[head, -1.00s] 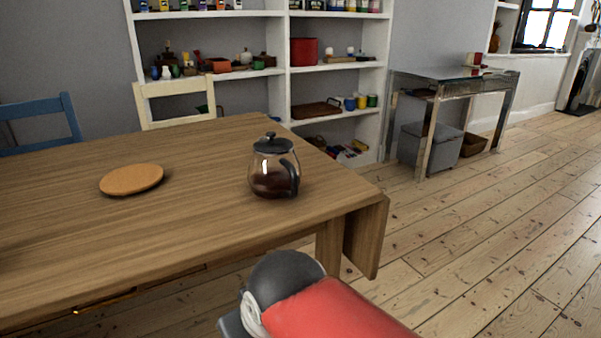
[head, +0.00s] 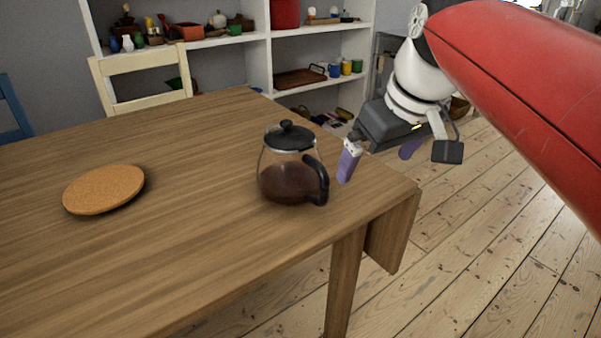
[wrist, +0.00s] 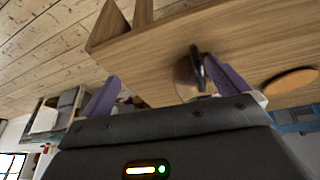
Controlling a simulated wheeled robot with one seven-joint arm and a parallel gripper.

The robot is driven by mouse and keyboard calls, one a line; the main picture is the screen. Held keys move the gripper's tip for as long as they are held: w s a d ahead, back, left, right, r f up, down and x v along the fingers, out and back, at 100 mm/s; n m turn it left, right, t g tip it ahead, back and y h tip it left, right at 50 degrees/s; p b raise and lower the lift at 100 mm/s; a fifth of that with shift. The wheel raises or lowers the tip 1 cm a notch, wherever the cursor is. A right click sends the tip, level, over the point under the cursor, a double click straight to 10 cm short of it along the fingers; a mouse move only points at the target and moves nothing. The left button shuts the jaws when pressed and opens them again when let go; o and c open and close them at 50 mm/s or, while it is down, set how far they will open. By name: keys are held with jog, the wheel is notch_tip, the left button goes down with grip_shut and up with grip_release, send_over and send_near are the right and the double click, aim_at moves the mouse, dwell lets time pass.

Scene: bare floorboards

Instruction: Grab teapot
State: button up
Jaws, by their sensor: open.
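The teapot (head: 285,180) is a glass pot with dark liquid, a black lid and a black handle on its right side. It stands upright on the wooden table (head: 190,225) near the right end. My gripper (head: 378,160) is open and empty, just right of the teapot's handle in the head view, with a visible gap. In the wrist view the teapot (wrist: 186,78) shows beyond the right-hand purple finger, which overlaps it in the picture. The gripper's two purple fingers (wrist: 165,88) are spread wide.
A round cork mat (head: 104,190) lies on the table left of the teapot. A cream chair (head: 140,75) stands at the far side, with a white shelf (head: 258,65) of small items behind. Floor is clear right of the table.

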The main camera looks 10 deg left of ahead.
aim_at(297, 136)
jog(key=w+a+r+n+g+y, duration=0.1)
jog(key=w+a+r+n, duration=0.2)
jog(key=a, duration=0.2)
jog(key=w+a+r+n+g+y, duration=0.1)
jog(key=w+a+r+n, duration=0.15)
jog(key=a, duration=0.35)
jog(key=shift+n, duration=0.25)
jog(key=x, duration=0.2)
jog(key=b+x, duration=0.1)
jog(key=x, duration=0.5)
jog(key=shift+w+r+b, duration=0.1)
jog(key=shift+w+b, duration=0.2)
jog(key=shift+b, duration=0.05)
jog(key=shift+r, duration=0.1)
jog(key=c, duration=1.9)
